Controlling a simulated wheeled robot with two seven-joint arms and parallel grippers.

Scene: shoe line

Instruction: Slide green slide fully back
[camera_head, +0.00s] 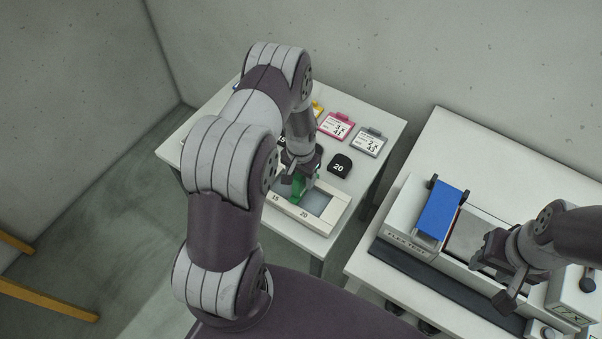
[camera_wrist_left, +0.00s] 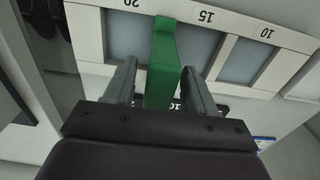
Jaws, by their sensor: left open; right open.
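The green slide (camera_head: 298,188) sits on a pale sizing frame (camera_head: 318,225) marked 15 and 20, on the small white table. In the left wrist view the green slide (camera_wrist_left: 162,62) stands across the frame (camera_wrist_left: 90,40) near the 15 mark, with 20 and 10 to either side. My left gripper (camera_head: 300,178) is over the frame. In its wrist view the fingers (camera_wrist_left: 160,88) are open on both sides of the green slide, with visible gaps. My right gripper (camera_head: 492,275) is open and empty over the flex machine. My left arm hides part of the frame.
A black block (camera_head: 339,165) marked 20 lies behind the frame. Pink (camera_head: 337,125) and grey (camera_head: 369,142) cards lie at the table's back, with a yellow one (camera_head: 317,108) partly hidden. The flex tester (camera_head: 400,237) with a blue pad (camera_head: 440,210) stands on the right table.

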